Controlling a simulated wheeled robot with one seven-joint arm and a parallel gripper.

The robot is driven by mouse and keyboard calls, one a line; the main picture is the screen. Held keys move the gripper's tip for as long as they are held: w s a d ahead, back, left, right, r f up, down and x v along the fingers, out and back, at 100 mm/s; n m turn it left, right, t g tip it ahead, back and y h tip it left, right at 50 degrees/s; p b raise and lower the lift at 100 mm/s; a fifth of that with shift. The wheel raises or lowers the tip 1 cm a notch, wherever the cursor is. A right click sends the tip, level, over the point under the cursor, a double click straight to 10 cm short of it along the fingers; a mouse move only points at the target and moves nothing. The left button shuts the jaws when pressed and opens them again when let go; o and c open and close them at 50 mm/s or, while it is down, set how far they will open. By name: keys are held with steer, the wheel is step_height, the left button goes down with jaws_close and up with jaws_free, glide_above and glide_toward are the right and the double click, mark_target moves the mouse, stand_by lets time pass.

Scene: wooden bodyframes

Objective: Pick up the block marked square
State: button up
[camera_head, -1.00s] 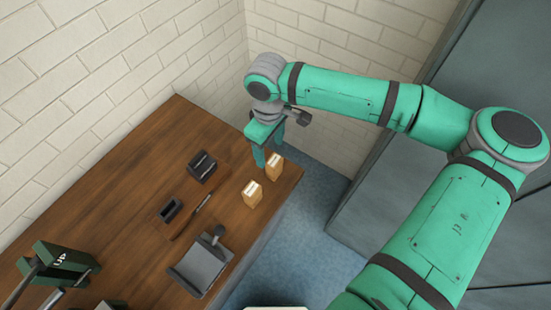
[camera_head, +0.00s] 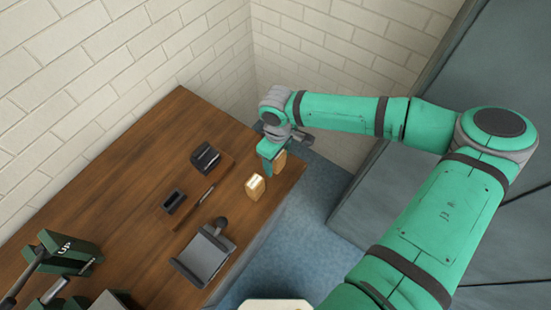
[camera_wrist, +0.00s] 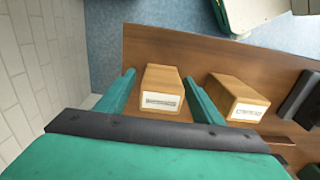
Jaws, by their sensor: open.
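Two small wooden blocks with white labels stand on the table. The far block (camera_head: 280,162) is partly hidden by my gripper (camera_head: 269,160) in the head view. The near block (camera_head: 256,187) stands apart from it, toward the front. In the wrist view, the far block (camera_wrist: 162,90) lies between the two green fingers of my open gripper (camera_wrist: 159,80), one on each side, with no clear contact. The near block (camera_wrist: 238,97) is just outside the right finger. The label marks are too small to read, so I cannot tell which is marked square.
Brick walls stand behind. The table's right edge is close to the blocks.

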steer(key=c, duration=1.2)
